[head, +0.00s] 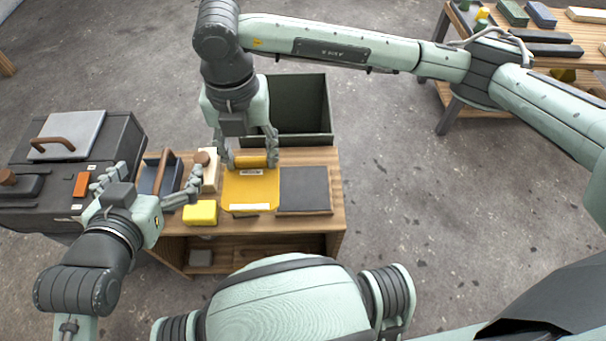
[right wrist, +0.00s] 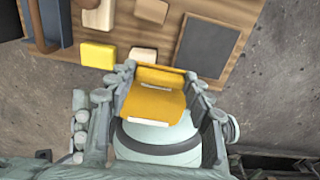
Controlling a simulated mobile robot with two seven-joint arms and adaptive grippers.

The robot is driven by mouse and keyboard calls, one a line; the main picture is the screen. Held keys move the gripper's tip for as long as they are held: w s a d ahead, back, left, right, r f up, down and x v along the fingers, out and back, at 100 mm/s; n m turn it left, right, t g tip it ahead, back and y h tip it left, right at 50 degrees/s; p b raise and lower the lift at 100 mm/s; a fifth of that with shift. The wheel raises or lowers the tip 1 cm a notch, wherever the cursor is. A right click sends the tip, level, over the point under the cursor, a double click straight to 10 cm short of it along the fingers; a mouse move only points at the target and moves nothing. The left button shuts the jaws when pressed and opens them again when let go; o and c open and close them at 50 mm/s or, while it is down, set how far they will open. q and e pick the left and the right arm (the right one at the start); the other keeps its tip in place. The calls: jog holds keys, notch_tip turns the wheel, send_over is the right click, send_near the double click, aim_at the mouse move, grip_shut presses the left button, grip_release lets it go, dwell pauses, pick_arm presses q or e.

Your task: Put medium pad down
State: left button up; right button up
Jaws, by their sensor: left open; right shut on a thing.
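The pad is yellow with pale label strips (head: 250,190). My right gripper (head: 248,160) comes down from above and is shut on its far, raised edge. The pad lies over the small wooden table, left of a dark slate-like board. In the right wrist view the pad (right wrist: 157,103) sits between the two fingers, with the table beyond. I cannot tell whether its underside touches the tabletop. My left gripper (head: 150,187) is open and empty at the table's left side, near a yellow block (head: 200,213) and a dark caddy with a wooden handle (head: 160,176).
The dark board (head: 304,188) takes up the right of the tabletop (head: 335,160). A pale wooden block (head: 211,172) stands left of the pad. An open dark bin (head: 300,103) is behind the table. A dark machine (head: 80,150) stands on the left, and another loaded table (head: 545,60) at upper right.

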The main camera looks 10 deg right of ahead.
send_over(303, 172)
notch_tip(303, 172, down, 6)
jog(key=shift+f, duration=0.2)
notch_tip(303, 172, down, 4)
jog(key=shift+r+b, duration=0.1)
jog(key=shift+b, duration=0.2)
pick_arm(q)
jog(key=d+r, duration=0.1)
jog(key=w+d+r+t+h, duration=0.1)
jog(key=r, duration=0.1)
jog(key=shift+d+t, duration=0.15)
jog(key=shift+t, duration=0.15)
jog(key=shift+w+r, duration=0.1)
jog(key=shift+d+r, duration=0.1)
jog(key=shift+d, duration=0.05)
pick_arm(e)
jog(key=o, duration=0.9)
pick_arm(q)
jog(key=s+a+f+g+y+p, duration=0.1)
jog(key=s+a+f+g, duration=0.1)
jog(key=a+f, duration=0.1)
jog(key=shift+a+f+y, duration=0.3)
jog(key=shift+a+f, duration=0.05)
jog(key=shift+f, duration=0.5)
pick_arm(e)
notch_tip(303, 172, up, 12)
jog(key=shift+f, duration=0.1)
